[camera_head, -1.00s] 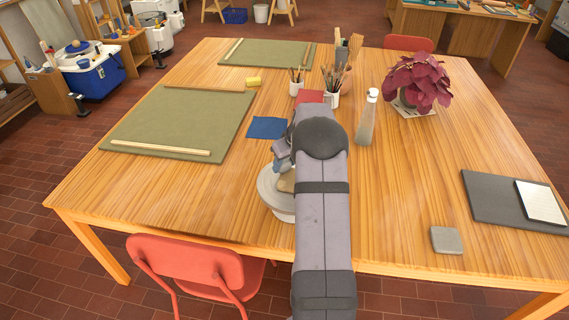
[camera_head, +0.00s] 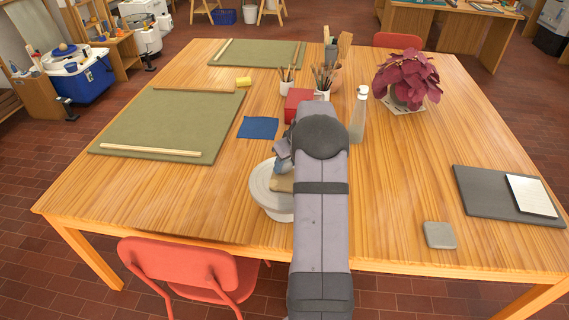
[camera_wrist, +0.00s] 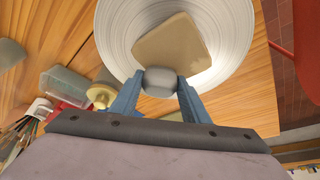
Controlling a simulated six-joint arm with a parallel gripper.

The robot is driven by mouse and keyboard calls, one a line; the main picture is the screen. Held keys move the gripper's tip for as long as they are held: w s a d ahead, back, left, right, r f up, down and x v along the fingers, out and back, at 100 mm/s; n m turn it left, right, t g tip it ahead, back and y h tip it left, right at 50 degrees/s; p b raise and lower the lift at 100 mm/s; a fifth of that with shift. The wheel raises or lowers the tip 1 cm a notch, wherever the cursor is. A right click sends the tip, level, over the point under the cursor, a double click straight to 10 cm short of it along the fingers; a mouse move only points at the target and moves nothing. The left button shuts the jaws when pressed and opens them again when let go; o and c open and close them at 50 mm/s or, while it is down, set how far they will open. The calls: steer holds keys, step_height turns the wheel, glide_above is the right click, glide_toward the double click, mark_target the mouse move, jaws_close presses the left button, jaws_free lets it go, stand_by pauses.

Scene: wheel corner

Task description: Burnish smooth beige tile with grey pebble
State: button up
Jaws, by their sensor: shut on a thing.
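A beige tile (camera_wrist: 172,45) lies on a pale round wheel head (camera_wrist: 226,22) in the wrist view. In the head view the wheel head (camera_head: 262,194) stands near the table's front edge, and only a piece of the tile (camera_head: 283,183) shows beside my arm. My gripper (camera_wrist: 160,84) is shut on the grey pebble (camera_wrist: 159,78), which sits between the blue fingertips. The pebble overlaps the tile's near edge in the wrist view; I cannot tell whether they touch. In the head view my arm hides the pebble.
Behind the wheel lie a blue cloth (camera_head: 258,128), a red box (camera_head: 298,103) and brush pots (camera_head: 287,86). A grey block (camera_head: 439,235) lies front right. The table between is clear.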

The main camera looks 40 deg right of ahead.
steer(key=shift+s+d+r, duration=0.1)
steer(key=shift+s+d, duration=0.75)
steer(key=shift+s+d+b, duration=0.1)
steer(key=shift+b, duration=0.25)
steer(key=shift+s+d+b, duration=0.45)
steer(key=shift+s+d, duration=0.35)
steer(key=shift+s, duration=0.2)
steer(key=shift+f, duration=0.2)
steer(key=shift+r, duration=0.15)
step_height(320, 180, up, 6)
steer(key=p, duration=0.3)
steer(key=shift+p, duration=0.35)
